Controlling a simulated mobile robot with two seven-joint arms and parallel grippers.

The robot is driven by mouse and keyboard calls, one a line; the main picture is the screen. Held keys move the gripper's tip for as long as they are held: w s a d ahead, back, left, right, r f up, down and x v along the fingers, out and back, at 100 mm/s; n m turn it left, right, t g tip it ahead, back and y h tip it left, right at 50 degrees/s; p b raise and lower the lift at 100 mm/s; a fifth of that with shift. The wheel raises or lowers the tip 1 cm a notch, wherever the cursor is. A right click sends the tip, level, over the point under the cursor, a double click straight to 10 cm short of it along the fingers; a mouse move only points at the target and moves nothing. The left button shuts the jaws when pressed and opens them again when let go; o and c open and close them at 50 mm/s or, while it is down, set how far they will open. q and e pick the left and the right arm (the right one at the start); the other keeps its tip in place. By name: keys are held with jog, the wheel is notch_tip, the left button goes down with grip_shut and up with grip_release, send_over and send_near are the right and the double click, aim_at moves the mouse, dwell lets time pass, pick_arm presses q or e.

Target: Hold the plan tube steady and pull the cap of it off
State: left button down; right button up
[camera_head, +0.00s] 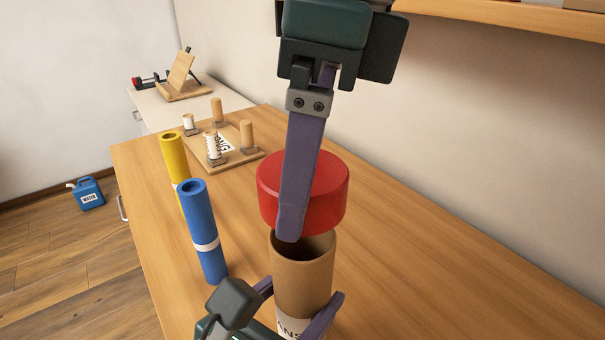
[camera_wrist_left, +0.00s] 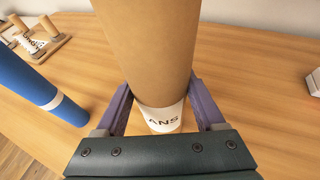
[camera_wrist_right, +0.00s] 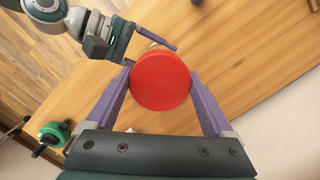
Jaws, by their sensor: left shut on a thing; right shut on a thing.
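The plan tube (camera_head: 303,275) is a brown cardboard cylinder standing upright on the desk, with a white label near its lower part. It also shows in the left wrist view (camera_wrist_left: 150,45). My left gripper (camera_head: 298,306) is shut on the tube, one finger on each side near the label. The red cap (camera_head: 330,192) is off the tube, above and slightly behind its open, dark mouth. My right gripper (camera_wrist_right: 160,84) is shut on the cap, with a finger on each side of it. In the head view one right finger covers part of the cap.
A blue roll (camera_head: 203,225) and a yellow roll (camera_head: 174,160) stand left of the tube. Behind them is a wooden board (camera_head: 241,160) with pegs. A shelf (camera_head: 500,14) runs along the wall at upper right. The desk (camera_head: 420,275) is clear to the right.

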pick_arm(q)
grip_release()
dwell(0.3)
